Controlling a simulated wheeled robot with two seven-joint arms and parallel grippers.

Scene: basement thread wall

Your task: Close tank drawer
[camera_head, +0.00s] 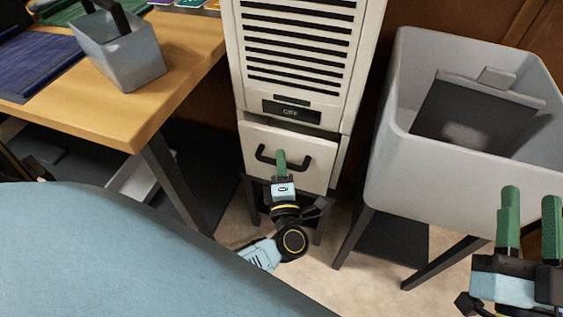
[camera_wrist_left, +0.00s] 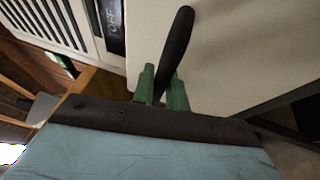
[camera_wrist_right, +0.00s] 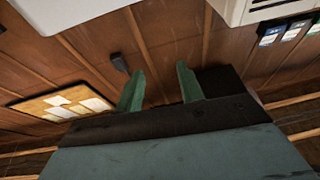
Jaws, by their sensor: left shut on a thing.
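The tank drawer (camera_head: 260,141) is the cream front at the bottom of a tall cream louvred unit (camera_head: 299,10). A dark gap shows along its top edge, and the front seems to stand slightly out; how far is hard to tell. Its black bar handle (camera_head: 300,166) also shows in the left wrist view (camera_wrist_left: 179,45). My left gripper (camera_head: 281,160) is at the middle of this handle, its green fingers (camera_wrist_left: 163,88) shut on the bar from either side. My right gripper (camera_head: 530,215) is open and empty at the lower right, in front of the grey basin.
A grey basin (camera_head: 440,160) on dark legs stands right of the unit with a dark panel inside. A wooden table (camera_head: 150,100) with a grey bucket (camera_head: 118,50) is at the left. Bare floor (camera_head: 350,285) lies below the drawer. A label panel (camera_head: 291,112) reading OFF sits above it.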

